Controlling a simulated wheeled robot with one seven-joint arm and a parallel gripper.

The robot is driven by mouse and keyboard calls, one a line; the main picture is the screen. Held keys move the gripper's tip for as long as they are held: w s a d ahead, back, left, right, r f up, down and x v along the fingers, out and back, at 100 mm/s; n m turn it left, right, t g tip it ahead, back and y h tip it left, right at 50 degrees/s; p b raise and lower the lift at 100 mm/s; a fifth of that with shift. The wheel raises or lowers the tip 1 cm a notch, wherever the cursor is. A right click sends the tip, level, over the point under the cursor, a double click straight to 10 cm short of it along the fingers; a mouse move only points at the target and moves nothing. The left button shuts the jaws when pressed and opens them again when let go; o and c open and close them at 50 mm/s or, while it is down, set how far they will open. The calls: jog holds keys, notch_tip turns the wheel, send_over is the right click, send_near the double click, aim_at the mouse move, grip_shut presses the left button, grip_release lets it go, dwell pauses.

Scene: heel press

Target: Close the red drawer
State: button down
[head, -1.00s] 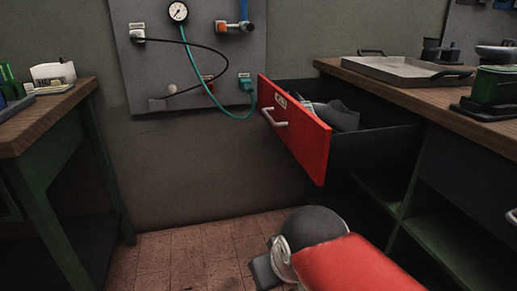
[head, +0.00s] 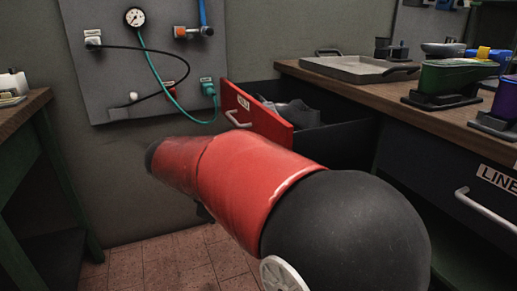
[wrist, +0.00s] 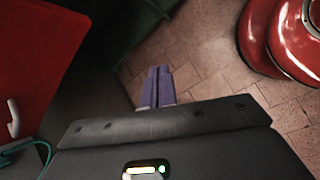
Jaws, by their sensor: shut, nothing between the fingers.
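The red drawer (head: 257,112) stands pulled out from under the right-hand workbench, with its silver handle (head: 237,120) on the front and dark grey items inside. In the head view my arm covers the lower part of its front, and my gripper is hidden. In the wrist view the red drawer's front (wrist: 35,55) fills the left side, with its handle (wrist: 13,117) at the left edge. My gripper (wrist: 159,70) has its purple fingers shut together and empty. They are apart from the drawer front, to its right in the picture, over the floor.
The workbench (head: 345,88) carries a metal tray (head: 358,68) and a green-topped device (head: 457,78). A second drawer with a silver handle (head: 488,212) is at the right. A wall panel (head: 75,20) has a teal hose reaching near the red drawer. Tiled floor (head: 165,268) is clear.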

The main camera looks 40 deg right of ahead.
jog(key=w+r+n+g+h, duration=0.2)
jog(key=w+r+n+h, duration=0.1)
jog(key=w+h, duration=0.3)
jog(key=w+r+n+g+h, duration=0.1)
jog(key=w+r+n+h, duration=0.25)
jog(key=w, duration=0.35)
jog(key=b+x, duration=0.1)
jog(key=x, duration=1.3)
jog(key=shift+d+r+m, duration=0.1)
jog(key=shift+r+m, duration=0.05)
jog(key=shift+m, duration=0.2)
jog(key=p+x, duration=0.1)
jog(key=x, duration=0.8)
jog(key=p+x, duration=0.2)
jog(key=x, duration=0.8)
jog(key=p+x, duration=0.2)
jog(key=x, duration=0.8)
jog(key=shift+s+r, duration=0.1)
jog(key=shift+r, duration=0.45)
